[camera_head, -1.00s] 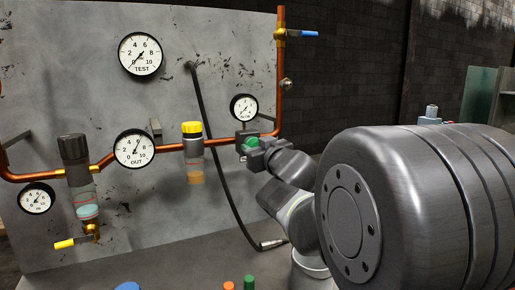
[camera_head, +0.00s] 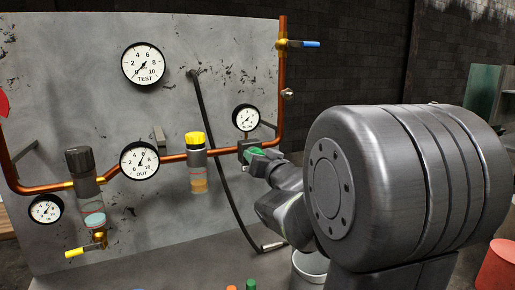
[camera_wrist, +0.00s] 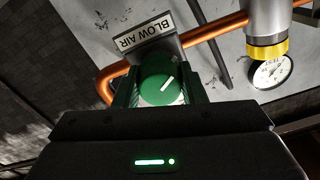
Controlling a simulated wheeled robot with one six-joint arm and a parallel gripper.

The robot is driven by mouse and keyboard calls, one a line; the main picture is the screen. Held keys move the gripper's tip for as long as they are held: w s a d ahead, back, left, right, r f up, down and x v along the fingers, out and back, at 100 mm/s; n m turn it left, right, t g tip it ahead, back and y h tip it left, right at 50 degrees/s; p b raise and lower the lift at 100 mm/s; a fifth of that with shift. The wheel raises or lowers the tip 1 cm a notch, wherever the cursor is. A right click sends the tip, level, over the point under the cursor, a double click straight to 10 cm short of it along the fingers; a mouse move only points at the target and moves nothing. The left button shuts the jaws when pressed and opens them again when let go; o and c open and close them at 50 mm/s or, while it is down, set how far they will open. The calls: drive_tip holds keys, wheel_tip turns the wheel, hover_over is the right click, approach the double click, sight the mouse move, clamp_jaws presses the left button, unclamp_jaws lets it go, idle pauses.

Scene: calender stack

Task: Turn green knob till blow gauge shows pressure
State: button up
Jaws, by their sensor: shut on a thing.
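The green knob (camera_wrist: 160,75) with a white pointer line sits beneath the BLOW AIR label (camera_wrist: 144,32) in the wrist view. My gripper (camera_wrist: 160,92) is shut on the knob, with a green finger on each side of it. In the head view the knob (camera_head: 254,154) is mostly hidden behind my gripper and wrist. The small blow gauge (camera_head: 246,118) is on the panel just above the knob; its dial is too small to read surely.
Copper pipe (camera_head: 281,95) runs across the panel and up its right side. The TEST gauge (camera_head: 143,63), OUT gauge (camera_head: 139,160) and yellow-capped unit (camera_head: 196,138) are to the left. A black hose (camera_head: 209,130) hangs near my gripper.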

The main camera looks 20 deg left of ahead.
drive_tip(key=m+p, duration=0.2)
drive_tip(key=m, duration=0.1)
drive_tip(key=shift+r+m, duration=0.15)
drive_tip(key=shift+m, duration=0.15)
drive_tip(key=shift+m+p, duration=0.85)
drive_tip(key=shift+m, duration=0.55)
drive_tip(key=o, duration=1)
drive_tip(key=shift+s, duration=0.1)
drive_tip(key=v, duration=1.3)
drive_tip(key=shift+s+d, duration=0.2)
drive_tip(key=shift+d, duration=0.15)
